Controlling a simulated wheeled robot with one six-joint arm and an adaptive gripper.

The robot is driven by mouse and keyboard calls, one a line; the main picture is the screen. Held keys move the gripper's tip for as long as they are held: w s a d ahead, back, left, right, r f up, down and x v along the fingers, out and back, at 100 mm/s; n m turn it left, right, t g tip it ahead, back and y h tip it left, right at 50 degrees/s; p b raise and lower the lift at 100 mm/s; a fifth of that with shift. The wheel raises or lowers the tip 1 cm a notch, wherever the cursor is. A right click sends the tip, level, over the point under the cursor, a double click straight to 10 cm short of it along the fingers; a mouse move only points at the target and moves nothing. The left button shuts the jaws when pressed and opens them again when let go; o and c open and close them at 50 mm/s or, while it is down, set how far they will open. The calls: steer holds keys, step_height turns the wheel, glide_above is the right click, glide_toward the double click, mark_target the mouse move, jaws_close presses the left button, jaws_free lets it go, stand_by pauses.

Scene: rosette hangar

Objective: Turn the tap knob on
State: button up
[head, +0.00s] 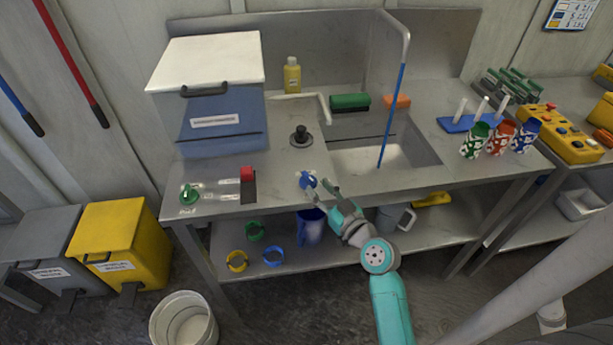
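A blue knob (306,180) sits near the front edge of the steel counter, left of the sink basin (375,157). A black round knob (300,135) stands behind it on the counter. I cannot tell which of them is the tap knob. My gripper (321,187) is at the counter's front edge, just right of the blue knob. Its fingers look apart, with nothing seen between them. I cannot tell whether a finger touches the blue knob.
Patterned cups (474,142) stand right of the basin. A blue jug (311,227) is on the lower shelf near my arm.

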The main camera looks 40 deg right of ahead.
mark_target(313, 182)
steer(key=shift+w+d, duration=0.2)
steer(key=shift+w, duration=0.85)
steer(key=shift+w+d, duration=0.2)
steer(key=shift+w, duration=0.8)
steer(key=shift+w+d, duration=0.2)
steer(key=shift+w, duration=0.85)
jaws_close()
